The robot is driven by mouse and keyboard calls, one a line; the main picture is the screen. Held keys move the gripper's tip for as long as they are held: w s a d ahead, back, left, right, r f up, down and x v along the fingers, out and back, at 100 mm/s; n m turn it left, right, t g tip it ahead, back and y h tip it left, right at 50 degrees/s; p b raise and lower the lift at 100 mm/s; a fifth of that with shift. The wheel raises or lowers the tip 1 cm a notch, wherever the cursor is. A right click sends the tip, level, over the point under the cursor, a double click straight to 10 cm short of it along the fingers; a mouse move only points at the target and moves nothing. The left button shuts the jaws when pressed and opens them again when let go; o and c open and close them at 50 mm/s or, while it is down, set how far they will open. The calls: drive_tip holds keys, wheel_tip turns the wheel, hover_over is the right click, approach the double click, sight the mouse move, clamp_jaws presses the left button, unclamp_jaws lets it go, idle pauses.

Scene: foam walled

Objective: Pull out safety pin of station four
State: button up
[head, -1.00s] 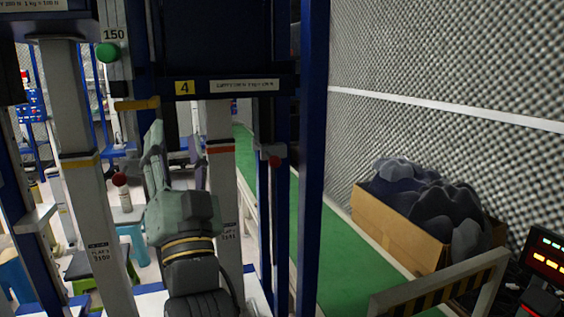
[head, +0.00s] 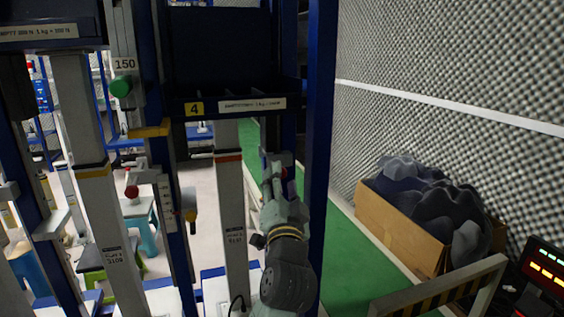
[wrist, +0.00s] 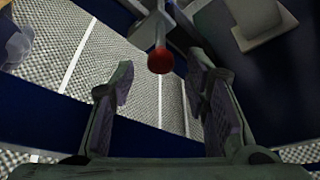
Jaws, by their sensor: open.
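Station four carries a yellow number plate "4" (head: 194,109) on its dark blue crossbar in the head view. In the wrist view a pin with a round red knob (wrist: 160,61) on a pale shaft hangs just beyond my fingertips, roughly centred between them. My gripper (wrist: 160,85) is open and empty, with one finger on each side of the view. In the head view my gripper (head: 277,168) is raised at station four's right-hand post, and it mostly hides the knob there.
Another red knob (head: 131,191) sits on a post to the left. A green knob (head: 121,86) is below the "150" label. The blue upright (head: 320,130) stands close to my arm's right. A cardboard box of dark lumps (head: 400,230) stands by the foam wall.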

sight(271, 161)
drive_tip(key=shift+p+x, duration=0.4)
drive_tip(key=shift+x, duration=1.45)
drive_tip(key=shift+c, duration=0.5)
clamp_jaws()
